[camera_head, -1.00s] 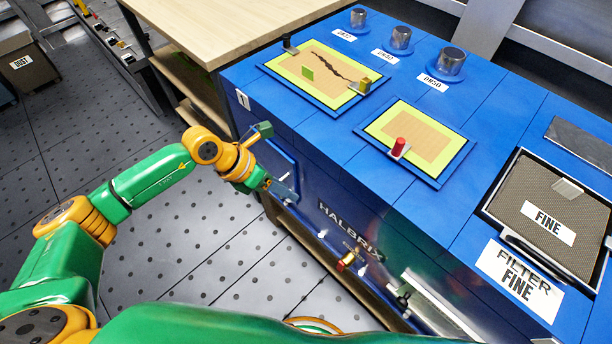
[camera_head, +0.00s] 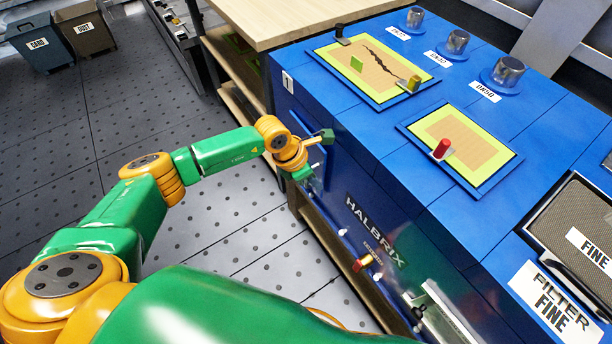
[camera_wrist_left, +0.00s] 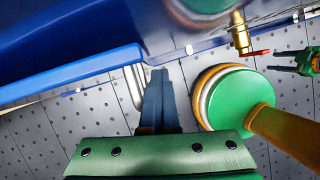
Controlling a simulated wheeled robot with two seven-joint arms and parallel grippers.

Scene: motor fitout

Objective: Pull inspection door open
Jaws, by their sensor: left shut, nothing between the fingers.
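The inspection door (camera_head: 318,158) is a blue panel on the front of the blue machine, near its left corner, partly hidden by my left wrist. Its blue edge (camera_wrist_left: 70,72) crosses the left wrist view. I cannot tell whether it stands ajar. A pale metal handle (camera_wrist_left: 131,88) shows at the end of that edge. My left gripper (camera_head: 316,184) is at the door's lower part. In the left wrist view its fingers (camera_wrist_left: 159,72) are together and empty, just right of the handle; contact is unclear.
A red-handled brass valve (camera_head: 366,262) sticks out of the machine front, right of the door. A wooden bench (camera_head: 268,22) adjoins the machine at the back. The perforated grey floor (camera_head: 215,215) left of the machine is clear.

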